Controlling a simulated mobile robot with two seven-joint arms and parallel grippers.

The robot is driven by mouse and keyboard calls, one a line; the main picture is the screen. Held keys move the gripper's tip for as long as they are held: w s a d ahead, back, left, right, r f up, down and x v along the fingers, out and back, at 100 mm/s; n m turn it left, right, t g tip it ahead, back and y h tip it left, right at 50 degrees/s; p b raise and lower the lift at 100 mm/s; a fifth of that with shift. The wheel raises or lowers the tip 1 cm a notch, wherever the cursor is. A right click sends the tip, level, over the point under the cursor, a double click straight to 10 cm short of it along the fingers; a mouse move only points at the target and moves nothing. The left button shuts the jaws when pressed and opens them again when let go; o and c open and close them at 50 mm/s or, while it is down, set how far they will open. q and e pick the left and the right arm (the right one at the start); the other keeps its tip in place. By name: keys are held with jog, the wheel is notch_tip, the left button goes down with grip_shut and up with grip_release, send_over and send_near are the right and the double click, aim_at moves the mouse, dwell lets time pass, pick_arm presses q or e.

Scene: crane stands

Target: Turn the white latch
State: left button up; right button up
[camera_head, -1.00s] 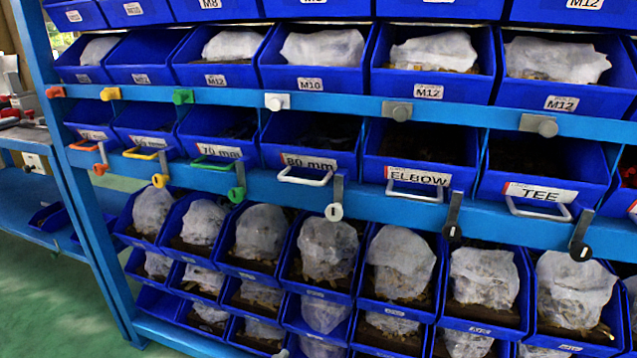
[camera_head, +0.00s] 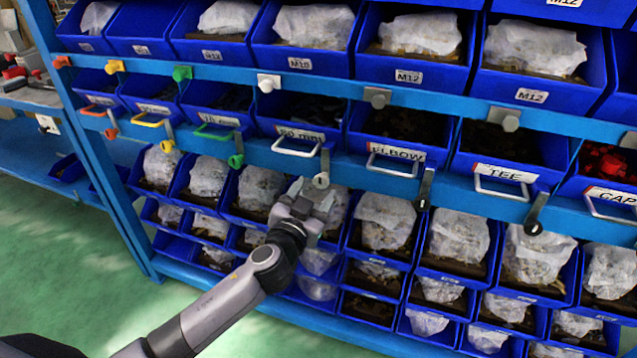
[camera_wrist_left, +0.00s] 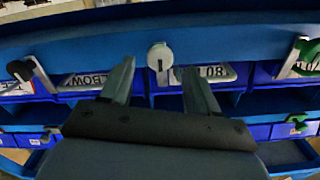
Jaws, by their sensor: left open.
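The white latch (camera_head: 321,180) has a grey lever hanging straight down from the blue rail, with a round white knob at its lower end. It sits beside the white handle of the "80 mm" drawer. My left gripper (camera_head: 314,194) is open just below and in front of the knob, partly overlapping it. In the left wrist view the white latch (camera_wrist_left: 160,57) appears upside down, lined up between the two open fingertips of my left gripper (camera_wrist_left: 159,70). Whether the fingers touch it cannot be told. My right gripper is not in view.
Black latches (camera_head: 423,203) hang to the right, and a green latch (camera_head: 236,161) and others to the left. A white knob (camera_head: 268,83) is on the upper rail. Blue bins with bagged parts fill the rack. Green floor (camera_head: 60,240) is clear at left.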

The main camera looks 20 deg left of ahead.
aim_at(320, 182)
pick_arm(q)
jog(key=shift+w+d, duration=0.1)
jog(key=shift+w, duration=1.5)
jog(key=c, duration=1)
jog(key=shift+c, duration=0.2)
